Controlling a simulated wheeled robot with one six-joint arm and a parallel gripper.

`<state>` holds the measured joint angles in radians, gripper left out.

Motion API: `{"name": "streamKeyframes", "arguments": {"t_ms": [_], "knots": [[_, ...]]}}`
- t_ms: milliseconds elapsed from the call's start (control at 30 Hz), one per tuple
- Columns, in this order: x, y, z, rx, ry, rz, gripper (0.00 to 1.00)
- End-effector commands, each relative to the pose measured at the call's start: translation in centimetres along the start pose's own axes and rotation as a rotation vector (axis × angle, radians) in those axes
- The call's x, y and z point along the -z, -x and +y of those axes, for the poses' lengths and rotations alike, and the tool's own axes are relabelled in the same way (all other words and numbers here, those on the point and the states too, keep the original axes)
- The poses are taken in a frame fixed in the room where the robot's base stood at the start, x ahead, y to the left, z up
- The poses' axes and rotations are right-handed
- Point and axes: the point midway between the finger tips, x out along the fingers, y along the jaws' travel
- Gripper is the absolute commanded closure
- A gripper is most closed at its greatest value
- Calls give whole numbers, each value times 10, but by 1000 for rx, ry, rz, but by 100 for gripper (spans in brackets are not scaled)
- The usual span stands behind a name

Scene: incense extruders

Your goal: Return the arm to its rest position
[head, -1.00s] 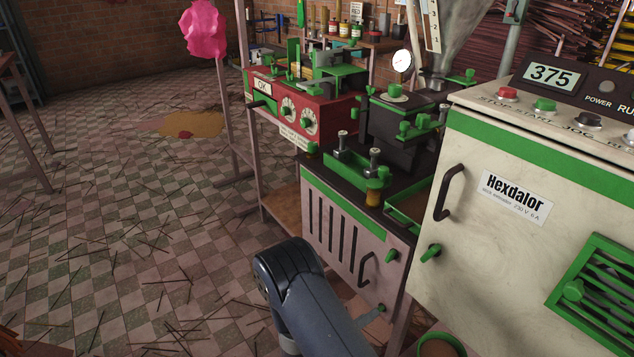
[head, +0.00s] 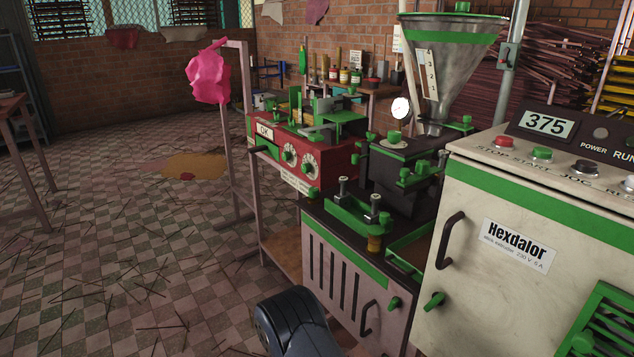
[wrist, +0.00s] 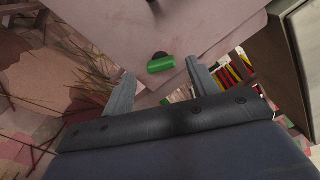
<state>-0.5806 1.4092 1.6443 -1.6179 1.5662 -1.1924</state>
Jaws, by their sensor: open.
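In the wrist view my gripper (wrist: 160,88) is open, with its two grey fingers spread apart and nothing between them. Beyond the fingers is a pale panel with a green knob (wrist: 161,64) on it, apart from the fingers. In the head view part of my arm shows at the bottom centre, in front of the extruder's vented lower cabinet (head: 338,280). The gripper itself is not visible in the head view.
The white Hexdalor cabinet (head: 508,285) with a 375 display (head: 549,123) stands close on the right. A red machine (head: 345,165) and a metal hopper (head: 447,70) stand behind. The checkered floor (head: 120,270) at left is open, strewn with thin sticks.

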Motion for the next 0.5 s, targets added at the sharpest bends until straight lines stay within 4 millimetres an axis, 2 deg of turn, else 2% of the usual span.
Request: {"name": "streamKeyframes", "arguments": {"t_ms": [200, 500], "knots": [[-2, 38, -1, -2, 0, -5, 44], [-1, 83, 0, -1, 0, -4, 44]]}}
